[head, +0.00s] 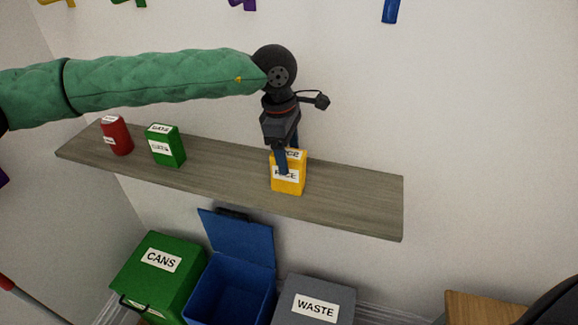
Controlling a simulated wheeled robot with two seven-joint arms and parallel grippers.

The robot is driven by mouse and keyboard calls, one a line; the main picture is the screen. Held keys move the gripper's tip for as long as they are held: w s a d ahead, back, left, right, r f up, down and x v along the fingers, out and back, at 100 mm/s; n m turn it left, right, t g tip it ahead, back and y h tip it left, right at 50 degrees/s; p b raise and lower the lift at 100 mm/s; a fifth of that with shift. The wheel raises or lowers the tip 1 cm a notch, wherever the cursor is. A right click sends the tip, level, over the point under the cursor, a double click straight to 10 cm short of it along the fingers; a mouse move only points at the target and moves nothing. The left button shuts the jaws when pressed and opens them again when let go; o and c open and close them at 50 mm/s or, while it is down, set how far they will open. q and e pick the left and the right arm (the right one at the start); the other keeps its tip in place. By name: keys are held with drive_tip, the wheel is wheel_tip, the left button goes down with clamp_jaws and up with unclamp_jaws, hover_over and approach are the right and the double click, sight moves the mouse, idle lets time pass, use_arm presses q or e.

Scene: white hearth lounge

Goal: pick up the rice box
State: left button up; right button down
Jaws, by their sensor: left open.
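The rice box (289,185) is a yellow box with white labels, standing on a grey wooden shelf (345,205) right of its middle. My left gripper (284,165) points down at the box, with its blue fingers by the upper part. One finger covers part of the front label and another shows behind the top. The fingers are apart; I cannot tell if they touch the box. My right gripper is not in view.
A red can (117,135) and a green box (166,146) stand on the shelf's left part. Below are a green cans bin (160,275), a blue bin (230,290) with its lid up and a grey waste bin (313,300). The shelf's right end is clear.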

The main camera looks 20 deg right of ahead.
sight(293, 183)
use_arm(q)
drive_tip(key=shift+s+f, duration=0.2)
drive_tip(key=shift+f, duration=1)
drive_tip(key=shift+d+f, duration=0.1)
drive_tip(key=shift+f, duration=0.05)
drive_tip(key=c, duration=1)
drive_tip(key=shift+c, duration=0.2)
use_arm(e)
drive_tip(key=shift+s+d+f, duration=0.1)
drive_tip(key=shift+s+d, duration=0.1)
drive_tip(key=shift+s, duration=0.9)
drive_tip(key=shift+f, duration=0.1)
